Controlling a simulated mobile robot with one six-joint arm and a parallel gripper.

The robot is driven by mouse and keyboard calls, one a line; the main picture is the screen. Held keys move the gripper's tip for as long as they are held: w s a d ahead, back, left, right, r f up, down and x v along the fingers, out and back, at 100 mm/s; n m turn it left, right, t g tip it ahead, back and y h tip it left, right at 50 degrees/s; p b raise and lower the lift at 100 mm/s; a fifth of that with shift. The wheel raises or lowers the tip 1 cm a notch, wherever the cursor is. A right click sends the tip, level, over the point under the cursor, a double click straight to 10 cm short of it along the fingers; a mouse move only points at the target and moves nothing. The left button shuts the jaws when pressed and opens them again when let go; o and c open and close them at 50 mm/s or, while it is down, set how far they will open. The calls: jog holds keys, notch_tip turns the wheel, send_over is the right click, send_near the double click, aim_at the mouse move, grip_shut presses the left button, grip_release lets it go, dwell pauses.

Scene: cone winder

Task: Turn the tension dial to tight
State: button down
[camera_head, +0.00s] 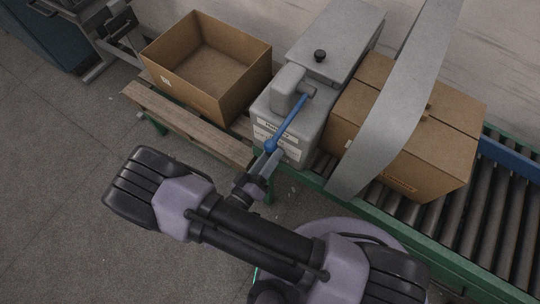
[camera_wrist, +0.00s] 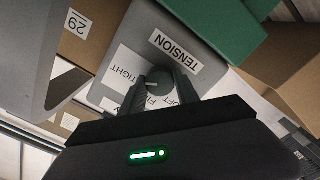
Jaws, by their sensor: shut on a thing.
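The tension dial (camera_wrist: 158,76) is a small dark round knob on the grey machine's labelled face in the wrist view. My gripper (camera_wrist: 158,88) is shut on it, one finger on each side. A "TENSION" label (camera_wrist: 174,49) sits by it, and the word "TIGHT" (camera_wrist: 125,72) is printed to its left. Other position words are partly covered by my fingers. I cannot tell surely which word the dial points to. In the head view my gripper (camera_head: 263,167) is at the front of the grey winder (camera_head: 262,104), and the dial is hidden.
A blue lever (camera_head: 290,122) with a ball end slants down in front of the winder, close above my gripper. An open cardboard box (camera_head: 178,85) stands left on a wooden plank. A closed carton (camera_head: 440,155) and a curved grey sheet (camera_head: 395,100) are right, by rollers.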

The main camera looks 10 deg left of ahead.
dwell(0.4)
jog(key=c, duration=0.9)
grip_release()
jog(key=p+v, duration=0.3)
jog(key=v, duration=1.4)
jog(key=shift+s, duration=0.2)
jog(key=shift+s, duration=0.1)
